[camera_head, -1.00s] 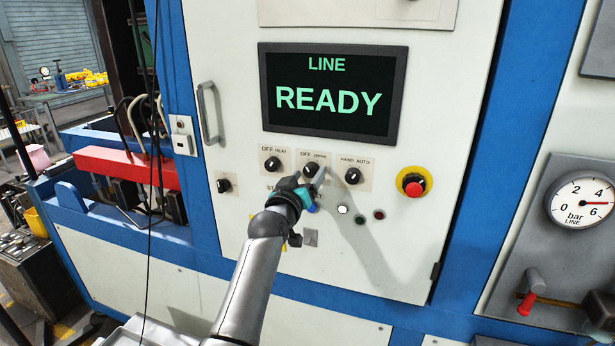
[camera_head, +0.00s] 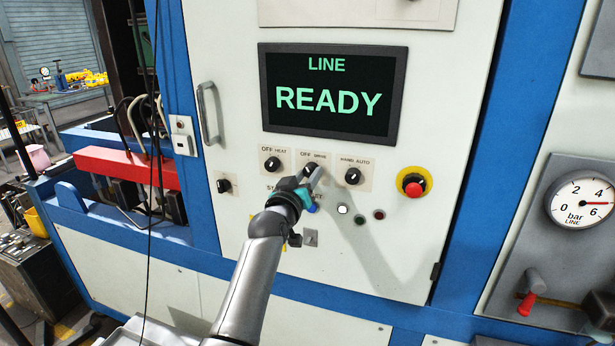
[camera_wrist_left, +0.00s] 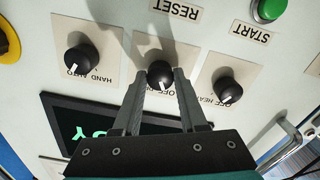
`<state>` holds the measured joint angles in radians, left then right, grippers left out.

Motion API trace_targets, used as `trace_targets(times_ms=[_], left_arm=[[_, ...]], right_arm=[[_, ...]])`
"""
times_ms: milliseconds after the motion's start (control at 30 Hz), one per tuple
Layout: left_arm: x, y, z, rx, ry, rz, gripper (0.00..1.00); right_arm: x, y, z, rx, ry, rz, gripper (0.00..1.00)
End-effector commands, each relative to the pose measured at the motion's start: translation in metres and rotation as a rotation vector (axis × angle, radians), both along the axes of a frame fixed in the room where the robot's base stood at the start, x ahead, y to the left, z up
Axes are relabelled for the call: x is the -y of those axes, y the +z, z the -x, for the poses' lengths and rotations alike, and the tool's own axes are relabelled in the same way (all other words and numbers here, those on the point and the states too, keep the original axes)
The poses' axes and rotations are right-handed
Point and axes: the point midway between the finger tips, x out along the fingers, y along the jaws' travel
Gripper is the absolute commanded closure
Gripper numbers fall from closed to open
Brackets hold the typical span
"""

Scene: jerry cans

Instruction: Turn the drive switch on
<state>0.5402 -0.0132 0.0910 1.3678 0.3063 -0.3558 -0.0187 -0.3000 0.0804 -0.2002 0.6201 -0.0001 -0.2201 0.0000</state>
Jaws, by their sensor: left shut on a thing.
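The drive switch is a black round knob on a cream label plate, the middle of three in a row on the white cabinet door; it shows in the head view (camera_head: 310,168) and, upside down, in the left wrist view (camera_wrist_left: 160,70). My left gripper (camera_head: 313,174) reaches it from below. In the wrist view its two grey fingers (camera_wrist_left: 165,77) are shut on the knob, one on each side. The fingers partly cover the knob and its label, and I cannot clearly read which way the knob points. My right gripper is not in view.
The heat knob (camera_head: 272,164) and hand/auto knob (camera_head: 353,176) sit close on either side. A red emergency stop (camera_head: 413,187) on yellow is further right. Small buttons (camera_head: 343,209) lie below. The screen (camera_head: 333,95) above reads LINE READY. A door handle (camera_head: 209,112) stands out at left.

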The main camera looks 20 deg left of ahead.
Motion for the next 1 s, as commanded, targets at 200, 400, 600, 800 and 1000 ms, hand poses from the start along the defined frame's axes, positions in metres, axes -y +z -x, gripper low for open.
trace_targets(times_ms=[200, 400, 600, 800, 1000], left_arm=[[0.000, 0.000, 0.000, -0.001, 0.000, -0.010, 1.00], [-0.001, 0.000, 0.000, 0.000, 0.000, -0.077, 1.00], [-0.001, 0.000, 0.000, 0.004, -0.001, -0.214, 1.00], [-0.001, 0.000, 0.000, 0.010, -0.001, -0.399, 1.00], [-0.002, 0.000, 0.000, 0.017, -0.001, -0.588, 1.00]], right_arm=[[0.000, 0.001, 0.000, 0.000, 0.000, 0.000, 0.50], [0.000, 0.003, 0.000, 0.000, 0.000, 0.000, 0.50], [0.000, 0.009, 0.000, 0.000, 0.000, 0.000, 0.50], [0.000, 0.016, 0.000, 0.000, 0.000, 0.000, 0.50], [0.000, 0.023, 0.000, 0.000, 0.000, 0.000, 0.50]])
